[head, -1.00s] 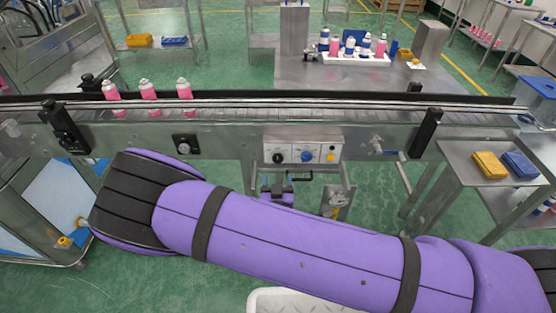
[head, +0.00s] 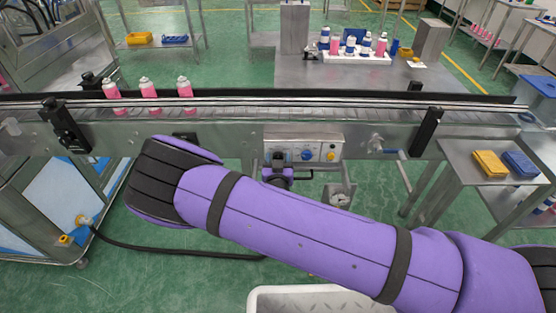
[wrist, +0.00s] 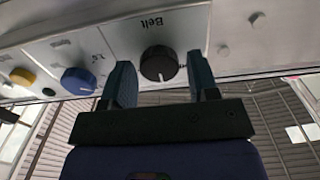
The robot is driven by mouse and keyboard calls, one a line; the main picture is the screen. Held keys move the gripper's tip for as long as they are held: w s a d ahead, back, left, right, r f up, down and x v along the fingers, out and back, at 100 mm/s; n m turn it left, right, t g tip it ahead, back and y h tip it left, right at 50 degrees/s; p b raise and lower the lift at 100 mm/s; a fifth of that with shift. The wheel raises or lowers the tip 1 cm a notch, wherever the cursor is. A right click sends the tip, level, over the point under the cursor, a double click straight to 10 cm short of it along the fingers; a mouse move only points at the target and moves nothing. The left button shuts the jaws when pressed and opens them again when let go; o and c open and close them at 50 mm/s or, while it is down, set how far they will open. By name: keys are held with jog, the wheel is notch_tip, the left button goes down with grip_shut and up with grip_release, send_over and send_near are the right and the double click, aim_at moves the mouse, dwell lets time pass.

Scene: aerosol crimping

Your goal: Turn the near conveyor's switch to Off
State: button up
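The near conveyor's control box (head: 328,149) hangs on the conveyor's front side, with a blue knob (head: 307,155) and a yellow knob (head: 331,156). In the head view my gripper (head: 279,160) is at the left end of the box and hides the black knob.
Three pink bottles (head: 149,91) stand on the conveyor belt (head: 300,101) at the left. A side table (head: 505,185) with yellow and blue blocks stands at the right. A white bin (head: 268,291) is below my arm.

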jog(key=c, duration=0.7)
jog(key=shift+o, duration=0.2)
jog(key=shift+n, duration=0.4)
jog(key=n, duration=0.4)
jog(key=shift+a, duration=0.1)
jog(key=n, duration=0.5)
jog(key=shift+f, duration=0.1)
jog(key=shift+a, duration=0.1)
jog(key=o, duration=0.9)
